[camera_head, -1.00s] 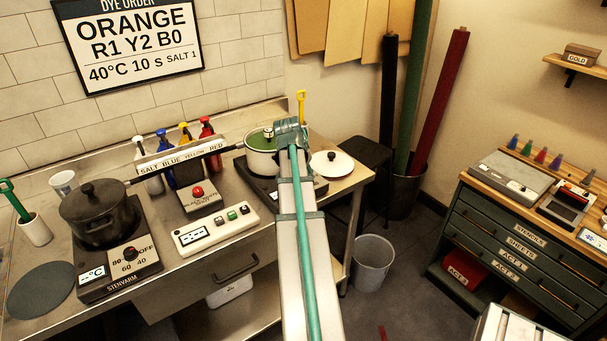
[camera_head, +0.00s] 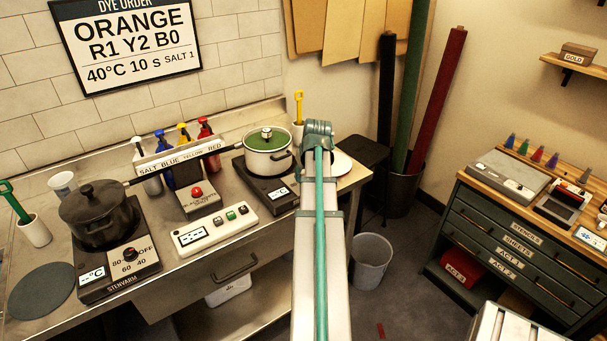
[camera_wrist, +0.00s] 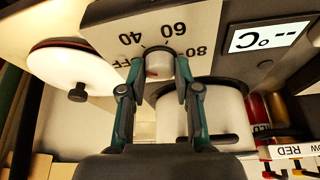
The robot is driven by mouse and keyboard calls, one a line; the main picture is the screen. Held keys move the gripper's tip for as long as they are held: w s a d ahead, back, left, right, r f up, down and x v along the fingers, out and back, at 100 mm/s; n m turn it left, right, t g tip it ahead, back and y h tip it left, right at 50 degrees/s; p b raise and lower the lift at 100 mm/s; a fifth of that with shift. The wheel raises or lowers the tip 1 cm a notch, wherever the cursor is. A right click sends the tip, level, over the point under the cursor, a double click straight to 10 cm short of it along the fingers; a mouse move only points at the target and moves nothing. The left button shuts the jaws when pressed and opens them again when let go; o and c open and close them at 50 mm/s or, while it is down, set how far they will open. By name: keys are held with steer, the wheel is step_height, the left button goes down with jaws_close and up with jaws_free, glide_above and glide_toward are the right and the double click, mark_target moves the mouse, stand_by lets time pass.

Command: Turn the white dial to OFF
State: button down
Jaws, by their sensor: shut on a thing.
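The white dial (camera_wrist: 159,66) is on the front panel of the right hot plate (camera_head: 262,190), seen upside down in the wrist view. My gripper (camera_wrist: 160,60) is shut on the dial, with one finger on each side. The marks 40, 60 and 80 show around it; OFF is partly hidden by the left finger. I cannot make out where the dial points. In the head view my arm hides the dial and the fingers.
A white pot (camera_head: 266,158) with a green lid stands on this hot plate, and it shows close to the fingers in the wrist view (camera_wrist: 205,115). A white lid (camera_head: 342,164) lies to the right. A black pot (camera_head: 98,213) is on the left hot plate.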

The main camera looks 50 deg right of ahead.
steer(key=n, duration=0.1)
steer(key=n+y, duration=0.1)
steer(key=n, duration=0.1)
steer(key=shift+d+n, duration=0.2)
steer(key=shift+n, duration=0.1)
steer(key=shift+n+y+b, duration=0.35)
steer(key=shift+n+y, duration=0.35)
steer(key=shift+n, duration=0.7)
steer(key=c, duration=0.8)
jaws_free()
steer(key=shift+t, duration=0.3)
steer(key=v, duration=1.2)
steer(key=shift+r, duration=0.1)
